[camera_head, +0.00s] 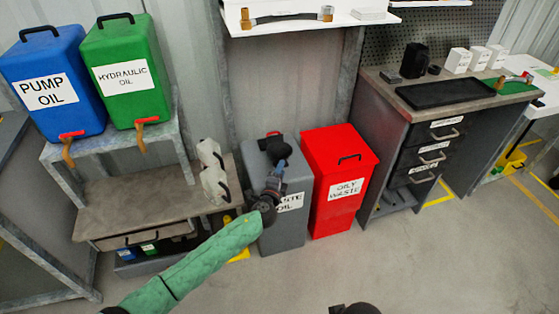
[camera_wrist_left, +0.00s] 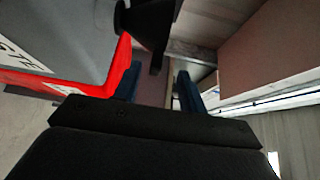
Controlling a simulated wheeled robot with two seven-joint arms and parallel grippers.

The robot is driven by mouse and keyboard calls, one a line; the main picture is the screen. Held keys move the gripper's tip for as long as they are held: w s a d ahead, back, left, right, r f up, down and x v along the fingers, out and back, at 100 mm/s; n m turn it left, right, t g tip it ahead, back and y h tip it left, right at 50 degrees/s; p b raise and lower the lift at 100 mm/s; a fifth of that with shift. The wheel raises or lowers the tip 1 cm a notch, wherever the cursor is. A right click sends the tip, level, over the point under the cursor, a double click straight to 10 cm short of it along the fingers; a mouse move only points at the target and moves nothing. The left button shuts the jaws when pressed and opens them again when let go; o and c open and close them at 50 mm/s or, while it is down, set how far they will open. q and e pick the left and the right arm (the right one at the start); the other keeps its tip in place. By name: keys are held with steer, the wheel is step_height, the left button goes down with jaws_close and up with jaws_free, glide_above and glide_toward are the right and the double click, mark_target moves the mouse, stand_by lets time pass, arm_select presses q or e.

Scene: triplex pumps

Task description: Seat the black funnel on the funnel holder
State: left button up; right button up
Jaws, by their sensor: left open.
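The black funnel (camera_head: 280,147) is at the top front of the grey waste oil bin (camera_head: 294,226). In the left wrist view the funnel (camera_wrist_left: 150,22) is a black cone with its narrow spout towards my fingers, close to the bin's wall. My left gripper (camera_head: 276,168) reaches up in front of the bin. Its two blue fingers (camera_wrist_left: 157,88) are apart, with the spout end near the gap between them. I cannot tell whether they touch it. I cannot make out the funnel holder for certain. My right gripper does not show clearly.
A red oily waste bin (camera_head: 324,213) stands close to the right. White jugs (camera_head: 213,182) stand on the bench to the left, below blue (camera_head: 57,90) and green (camera_head: 125,80) oil containers. A workbench (camera_head: 395,105) is further right. Open floor lies in front.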

arm_select(q)
steer(key=x, duration=0.1)
steer(key=p+x, duration=0.1)
steer(key=x, duration=0.2)
steer(key=shift+w+d+f, duration=0.2)
steer(key=shift+w+d, duration=0.05)
steer(key=shift+d, duration=0.1)
steer(key=shift+w+d, duration=0.1)
steer(key=shift+w, duration=0.45)
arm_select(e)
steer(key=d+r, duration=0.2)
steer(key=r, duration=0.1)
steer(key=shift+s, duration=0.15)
arm_select(q)
steer(key=shift+c, duration=0.2)
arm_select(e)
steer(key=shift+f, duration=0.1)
arm_select(q)
steer(key=shift+f, duration=0.1)
steer(key=c, duration=0.7)
jaws_close()
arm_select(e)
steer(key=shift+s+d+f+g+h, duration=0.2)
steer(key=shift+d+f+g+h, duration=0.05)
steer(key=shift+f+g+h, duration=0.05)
